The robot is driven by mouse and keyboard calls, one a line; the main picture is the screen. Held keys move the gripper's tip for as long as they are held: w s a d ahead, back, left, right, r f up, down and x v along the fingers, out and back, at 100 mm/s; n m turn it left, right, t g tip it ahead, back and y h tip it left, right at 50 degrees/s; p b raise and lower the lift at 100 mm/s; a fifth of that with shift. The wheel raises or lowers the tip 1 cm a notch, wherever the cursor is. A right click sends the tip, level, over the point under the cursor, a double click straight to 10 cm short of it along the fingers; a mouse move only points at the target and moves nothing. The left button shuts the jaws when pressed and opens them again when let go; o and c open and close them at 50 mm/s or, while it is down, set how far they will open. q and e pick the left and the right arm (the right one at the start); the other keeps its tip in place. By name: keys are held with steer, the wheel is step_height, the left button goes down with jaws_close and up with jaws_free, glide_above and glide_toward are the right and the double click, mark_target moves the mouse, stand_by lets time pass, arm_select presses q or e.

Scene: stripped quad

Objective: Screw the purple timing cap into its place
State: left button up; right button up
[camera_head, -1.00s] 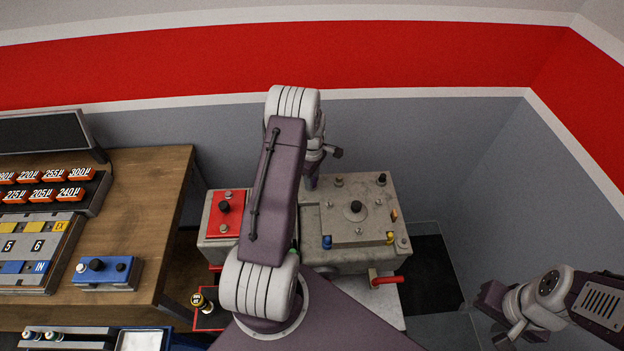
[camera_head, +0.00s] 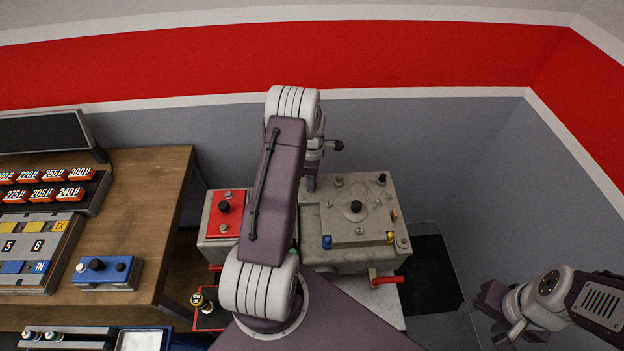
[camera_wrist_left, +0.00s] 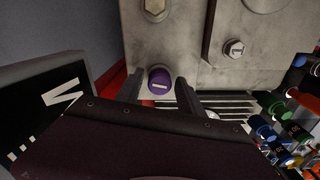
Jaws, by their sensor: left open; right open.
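The purple timing cap (camera_wrist_left: 159,80) shows in the left wrist view, with a pale slot on its face, at the lower edge of the grey engine block (camera_wrist_left: 190,55). My left gripper (camera_wrist_left: 159,92) is open, with one dark finger on each side of the cap. I cannot tell whether the fingers touch it or how deep it sits. In the head view my left arm hides the cap, and the block (camera_head: 340,262) stands behind and right of the arm. My right gripper (camera_head: 488,298) is at the lower right, clear of the block; its fingertips show poorly.
A red plate (camera_head: 226,222) with a black knob lies left of my arm. A wooden bench (camera_head: 160,190) with a blue switch box (camera_head: 106,273) stands at left. Several coloured caps (camera_wrist_left: 265,130) show in the wrist view.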

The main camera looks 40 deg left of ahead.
arm_select(q)
steer(key=n, duration=0.6)
jaws_close()
steer(key=shift+o, duration=1.2)
jaws_free()
steer(key=shift+r, duration=0.1)
step_height(320, 180, up, 8)
steer(key=shift+f+b, duration=0.1)
steer(key=shift+b, duration=1.1)
steer(key=shift+r, duration=0.6)
